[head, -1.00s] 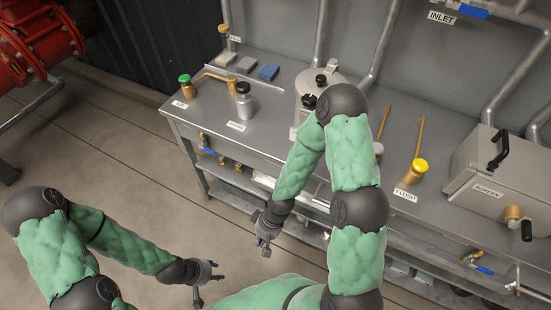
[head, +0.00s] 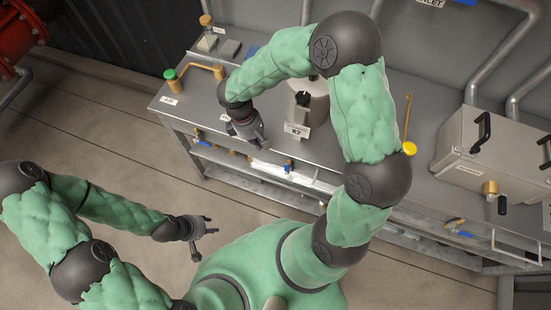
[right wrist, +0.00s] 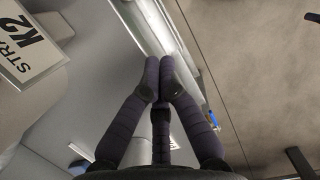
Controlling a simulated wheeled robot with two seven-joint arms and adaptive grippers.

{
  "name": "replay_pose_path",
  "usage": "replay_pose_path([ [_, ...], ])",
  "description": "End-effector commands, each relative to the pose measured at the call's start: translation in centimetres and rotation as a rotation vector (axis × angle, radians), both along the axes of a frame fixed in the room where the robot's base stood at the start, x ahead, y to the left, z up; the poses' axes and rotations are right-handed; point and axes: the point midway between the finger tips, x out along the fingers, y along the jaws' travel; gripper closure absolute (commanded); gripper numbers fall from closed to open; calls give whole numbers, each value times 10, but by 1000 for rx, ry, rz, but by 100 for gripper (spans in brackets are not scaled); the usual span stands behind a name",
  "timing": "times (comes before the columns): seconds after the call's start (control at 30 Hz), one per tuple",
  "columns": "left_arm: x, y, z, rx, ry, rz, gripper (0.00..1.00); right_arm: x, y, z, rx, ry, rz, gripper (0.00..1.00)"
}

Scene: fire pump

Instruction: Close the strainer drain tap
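The grey strainer canister (head: 312,100) stands on the bench with a black knob and a K2 label (head: 298,131). In the right wrist view the label (right wrist: 30,45) reads "STRA… K2" at the upper left. A small blue-handled tap (head: 288,166) sits below the bench edge under the canister; I cannot tell its exact handle angle. My right gripper (head: 254,138) is left of the canister, near the bench's front edge. Its fingers (right wrist: 160,80) hold nothing visible and converge; their opening is unclear. My left gripper (head: 206,238) is open and empty over the floor.
Another blue-handled valve (head: 203,143) is under the bench at the left. The bench (head: 185,97) carries a green-capped brass fitting (head: 171,76). Floor in front is clear.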

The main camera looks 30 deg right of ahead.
Motion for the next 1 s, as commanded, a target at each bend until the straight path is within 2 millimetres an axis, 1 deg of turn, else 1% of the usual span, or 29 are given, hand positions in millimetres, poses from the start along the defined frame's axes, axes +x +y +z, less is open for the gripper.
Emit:
replay_pose_path([
  [0.13, 0, 0, -3, 0, 0, 0, 60, -2, -1, -8, 1, 2, 0, 100],
  [0.23, 0, 0, -8, 0, -1, 0, 60, -4, -3, -21, 0, 4, 0, 100],
  [0.6, 0, 0, -34, 0, -1, 0, 60, -17, -14, -88, 0, 4, -2, 100],
  [0.7, 0, 0, -41, 0, -1, 0, 60, -21, -17, -104, 1, 2, -2, 100],
  [0.73, 0, 0, -41, 0, -1, 0, 60, -25, -21, -100, 1, 1, -3, 100],
  [0.8, 1, 0, -43, 0, -1, 0, 60, -33, -28, -99, 2, 0, -3, 100],
  [1.0, 0, 0, -47, 0, -1, 0, 60, -46, -39, -98, 2, -1, -2, 100],
])
